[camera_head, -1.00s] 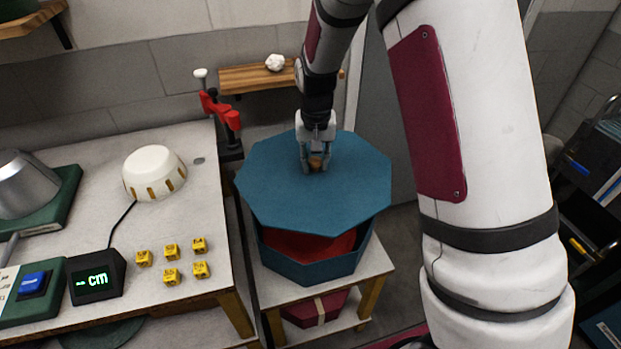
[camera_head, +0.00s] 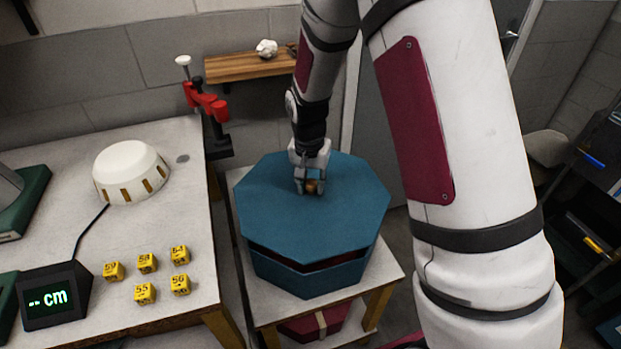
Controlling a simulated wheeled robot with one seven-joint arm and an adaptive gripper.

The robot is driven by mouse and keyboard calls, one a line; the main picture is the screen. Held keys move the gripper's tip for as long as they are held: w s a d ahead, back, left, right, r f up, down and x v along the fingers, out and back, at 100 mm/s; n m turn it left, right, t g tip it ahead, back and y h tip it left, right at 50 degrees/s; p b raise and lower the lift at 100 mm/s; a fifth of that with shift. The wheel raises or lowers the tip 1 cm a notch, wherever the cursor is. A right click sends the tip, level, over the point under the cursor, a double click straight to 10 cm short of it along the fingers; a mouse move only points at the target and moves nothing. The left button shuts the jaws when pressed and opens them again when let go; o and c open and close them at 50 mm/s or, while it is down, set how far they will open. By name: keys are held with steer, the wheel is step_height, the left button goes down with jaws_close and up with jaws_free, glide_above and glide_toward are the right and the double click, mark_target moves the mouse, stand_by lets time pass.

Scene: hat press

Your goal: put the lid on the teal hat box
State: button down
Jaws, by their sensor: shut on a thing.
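The teal octagonal lid (camera_head: 315,217) is above the teal hat box (camera_head: 310,281) and covers most of its opening. A dark gap with a little of the red inside shows between the lid's front edge and the box rim. The back of the box is hidden under the lid, so I cannot tell whether they touch there. My gripper (camera_head: 311,187) is shut on the small orange-brown knob (camera_head: 312,186) on top of the lid. The box stands on a small white-topped stand (camera_head: 381,271) with wooden legs.
A worktable (camera_head: 190,285) at the left holds a white dome (camera_head: 130,172), several yellow numbered cubes (camera_head: 146,263) and a small display (camera_head: 54,295). A red clamp (camera_head: 206,103) stands at its back corner. A wooden shelf (camera_head: 240,67) is on the wall. A red box (camera_head: 314,323) sits below the stand.

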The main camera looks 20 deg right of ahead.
mark_target(311, 193)
steer(key=shift+f+b, duration=1.25)
steer(key=shift+f, duration=1.2)
steer(key=shift+f, duration=0.35)
steer(key=c, duration=1.2)
jaws_free()
steer(key=r, duration=0.8)
steer(key=s+r, duration=0.1)
steer(key=r, duration=0.3)
steer(key=shift+s+a+r, duration=0.1)
steer(key=shift+a, duration=0.3)
steer(key=s+r+n+t+p, duration=0.1)
steer(key=s+r+n+p, duration=0.2)
steer(key=s+r, duration=0.8)
steer(key=s+d+r+n+t+p, duration=0.1)
steer(key=s+r+p, duration=0.4)
steer(key=s+r, duration=0.7)
steer(key=s+n+t, duration=0.1)
steer(key=s+n, duration=0.1)
steer(key=s, duration=0.6)
steer(key=shift+r+n+y, duration=0.2)
steer(key=shift+n+y, duration=0.2)
